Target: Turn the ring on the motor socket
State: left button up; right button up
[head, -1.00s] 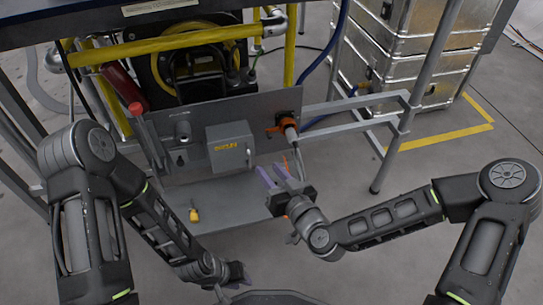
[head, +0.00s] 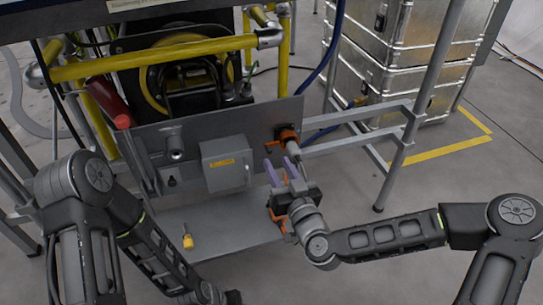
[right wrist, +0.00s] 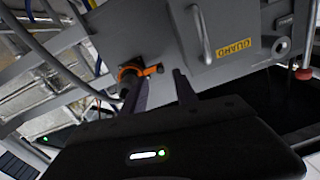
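The motor socket with its orange ring (head: 286,134) sits at the right end of the grey upright panel. A grey plug with a cable (head: 294,150) sits in the socket and points down to the right. My right gripper (head: 279,168) is just below and in front of the socket, with its two purple fingers apart and nothing between them. In the right wrist view the orange ring (right wrist: 130,71) shows beyond the fingertips, nearer the left finger, and the gripper (right wrist: 160,90) looks apart from it. My left gripper (head: 232,297) is at the bottom edge, mostly cut off.
A grey guard box (head: 227,163) with a yellow label is fixed to the panel left of the socket. A small yellow item (head: 187,241) is on the lower grey plate. Yellow rails (head: 160,51) run above. Grey frame bars (head: 350,115) extend right, before metal cases (head: 375,80).

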aim_at(270, 153)
jog(key=b+x, duration=0.1)
jog(key=x, duration=0.4)
grip_shut()
dwell(0.3)
